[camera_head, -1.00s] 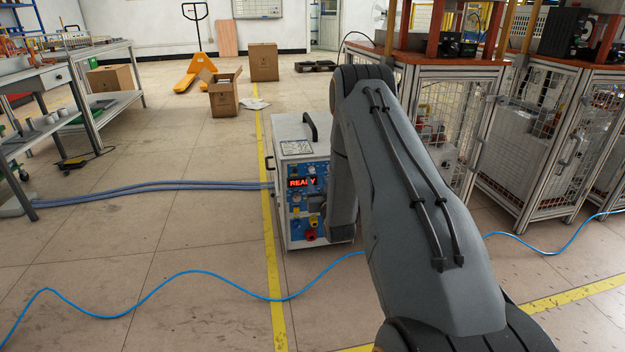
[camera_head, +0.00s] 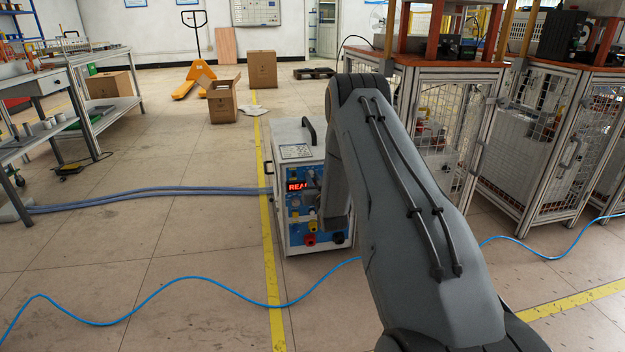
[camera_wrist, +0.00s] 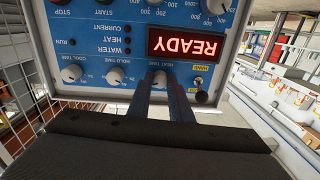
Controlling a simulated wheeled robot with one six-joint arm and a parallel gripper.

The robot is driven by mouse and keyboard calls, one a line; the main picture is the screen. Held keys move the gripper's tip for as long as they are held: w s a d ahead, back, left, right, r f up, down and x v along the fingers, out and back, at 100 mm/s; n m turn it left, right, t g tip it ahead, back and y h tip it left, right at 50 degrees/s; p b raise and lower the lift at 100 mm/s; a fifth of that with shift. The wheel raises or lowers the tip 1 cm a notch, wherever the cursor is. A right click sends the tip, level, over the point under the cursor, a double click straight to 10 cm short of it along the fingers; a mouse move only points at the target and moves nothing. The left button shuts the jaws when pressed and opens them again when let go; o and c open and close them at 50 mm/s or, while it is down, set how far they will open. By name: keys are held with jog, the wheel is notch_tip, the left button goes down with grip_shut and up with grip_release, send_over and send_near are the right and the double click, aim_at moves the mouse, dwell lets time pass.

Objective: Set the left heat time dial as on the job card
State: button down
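The induction heater (camera_head: 297,180) is a white and blue box on the floor, partly hidden by my arm. In the wrist view its panel appears upside down. The heat time dial (camera_wrist: 160,79) is a small pale knob between the two fingers of my gripper (camera_wrist: 161,82). The fingers stand apart on either side of it; I cannot tell whether they touch it. The hold time dial (camera_wrist: 113,78) and cool time dial (camera_wrist: 72,73) sit to its left. A white card (camera_head: 296,151) lies on the heater's top, too small to read. My gripper is hidden in the head view.
The red READY display (camera_wrist: 185,46) is lit. A toggle switch (camera_wrist: 201,96) is close to the right finger. Caged machines (camera_head: 447,135) stand to the right. A blue cable (camera_head: 190,282) crosses the floor in front. Grey hoses (camera_head: 150,192) run left from the heater.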

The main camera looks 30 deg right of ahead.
jog(key=shift+n, duration=0.4)
jog(key=n+p, duration=0.2)
jog(key=n, duration=0.1)
jog(key=shift+n, duration=0.4)
jog(key=n+p, duration=0.2)
jog(key=n, duration=0.2)
jog(key=shift+r+n, duration=0.1)
jog(key=shift+n, duration=0.2)
jog(key=n+p, duration=0.1)
jog(key=n, duration=0.3)
jog(key=shift+p, duration=0.3)
jog(key=shift+n+p, duration=0.45)
jog(key=shift+n, duration=1.55)
jog(key=c, duration=1.6)
grip_release()
